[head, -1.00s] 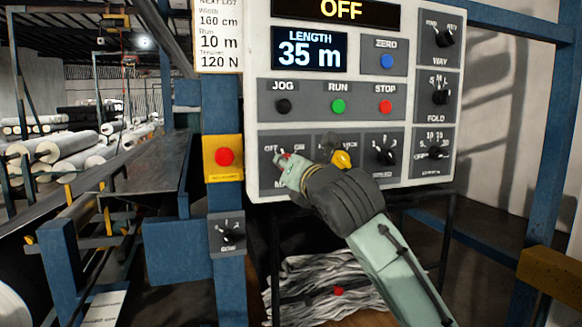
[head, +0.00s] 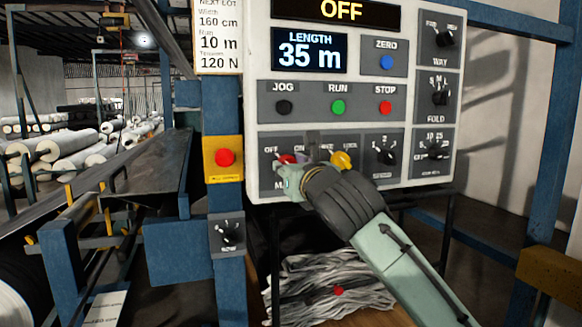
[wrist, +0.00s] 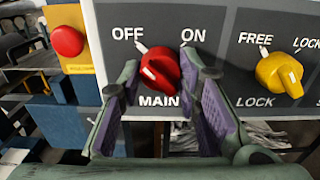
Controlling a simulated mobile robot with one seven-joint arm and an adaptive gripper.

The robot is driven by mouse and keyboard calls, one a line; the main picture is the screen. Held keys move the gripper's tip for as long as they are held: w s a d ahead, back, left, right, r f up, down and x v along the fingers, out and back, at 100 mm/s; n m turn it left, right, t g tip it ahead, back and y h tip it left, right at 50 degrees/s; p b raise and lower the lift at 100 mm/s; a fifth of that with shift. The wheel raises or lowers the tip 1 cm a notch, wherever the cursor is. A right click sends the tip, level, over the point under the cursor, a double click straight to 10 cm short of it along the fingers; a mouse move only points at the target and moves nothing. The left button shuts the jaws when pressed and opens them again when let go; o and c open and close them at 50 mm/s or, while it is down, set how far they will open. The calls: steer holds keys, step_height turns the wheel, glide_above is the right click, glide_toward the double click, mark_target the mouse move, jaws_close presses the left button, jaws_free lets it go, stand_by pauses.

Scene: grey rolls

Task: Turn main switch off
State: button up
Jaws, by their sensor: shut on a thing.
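The main switch is a red rotary knob (wrist: 160,70) between the OFF and ON marks, above the word MAIN, in the wrist view. It also shows in the head view (head: 287,159), at the lower left of the control panel. My gripper (wrist: 159,82) has one finger on each side of the knob and is shut on it. In the head view my gripper (head: 289,172) reaches the panel from the lower right and partly covers the MAIN label. The big display (head: 341,11) reads OFF.
A yellow FREE/LOCK knob (wrist: 279,75) is close to the right of the red one. A red push button on a yellow plate (head: 223,157) is to the left. JOG, RUN and STOP buttons (head: 338,106) sit above. A blue post (head: 222,195) stands left of the panel.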

steer(key=o, duration=1.2)
steer(key=shift+c, duration=0.2)
steer(key=v, duration=1.2)
steer(key=shift+a, duration=0.1)
